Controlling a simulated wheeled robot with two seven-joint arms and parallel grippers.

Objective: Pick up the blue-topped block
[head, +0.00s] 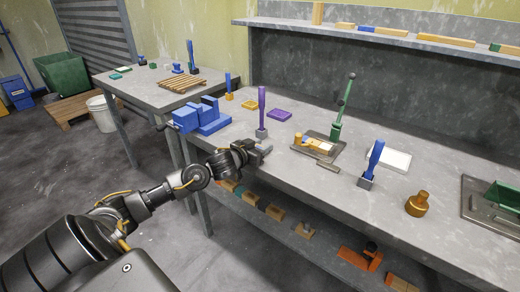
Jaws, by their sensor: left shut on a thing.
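My left gripper (262,150) is at the front edge of the long workbench, just in front of the purple-handled tool (262,108). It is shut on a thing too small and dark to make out. Several pieces have blue tops: an upright blue handle on a grey block (372,160) at the right of the bench, a smaller blue one on an orange block (228,86) at the back left, and one on the left table (191,57). I cannot tell which is the blue-topped block. My right gripper is out of view.
A blue vise (203,118) stands close to the left of my gripper. A green-levered press (338,125), a white tray (388,157) and a brass weight (418,204) stand to the right. Small blocks lie on the lower shelf (325,240).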

